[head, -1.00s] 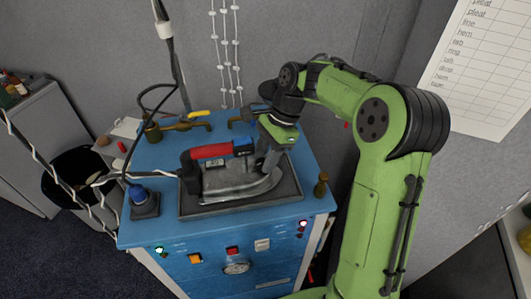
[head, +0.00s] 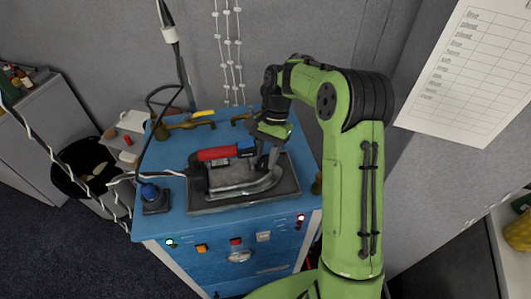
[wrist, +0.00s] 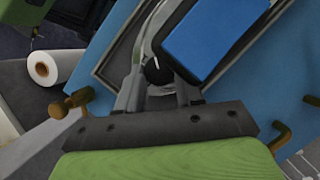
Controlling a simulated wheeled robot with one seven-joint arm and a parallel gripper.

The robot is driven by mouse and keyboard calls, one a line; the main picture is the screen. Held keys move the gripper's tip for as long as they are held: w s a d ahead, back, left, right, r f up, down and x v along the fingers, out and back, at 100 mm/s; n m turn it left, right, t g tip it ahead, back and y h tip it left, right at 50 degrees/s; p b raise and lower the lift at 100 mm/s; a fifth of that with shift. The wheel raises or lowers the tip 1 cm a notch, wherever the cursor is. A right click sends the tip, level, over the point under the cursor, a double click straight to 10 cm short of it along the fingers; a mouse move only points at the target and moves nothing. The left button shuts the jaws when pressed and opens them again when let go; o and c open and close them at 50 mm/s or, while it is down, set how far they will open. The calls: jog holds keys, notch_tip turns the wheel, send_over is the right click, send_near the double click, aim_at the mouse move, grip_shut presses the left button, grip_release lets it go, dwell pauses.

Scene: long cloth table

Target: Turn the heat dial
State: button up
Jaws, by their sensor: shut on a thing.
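The iron (head: 245,180) lies in a dark tray (head: 215,207) on top of the blue cabinet, with a red handle and a blue end. My gripper (head: 268,162) reaches down onto the iron beside the blue end. In the wrist view, the heat dial (wrist: 157,70) is a small black round knob with a white mark. It sits between the two grey fingers of my gripper (wrist: 158,84), which are shut on it. The blue end (wrist: 214,32) covers part of the iron close to the dial. The dial is hidden in the head view.
The blue cabinet (head: 195,255) has buttons and lamps on its front. A blue knob on a dark base (head: 152,197) stands left of the tray. Brass pipe fittings (head: 185,127) are at the back. A cord runs to the iron from the left. A white roll (wrist: 48,68) shows in the wrist view.

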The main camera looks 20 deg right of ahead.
dwell(0.4)
jog(key=o, duration=1)
jog(key=shift+o, duration=0.2)
jog(key=p+v, duration=0.3)
jog(key=v, duration=1.3)
jog(key=shift+p, duration=0.35)
jog(key=shift+s+a+f, duration=0.1)
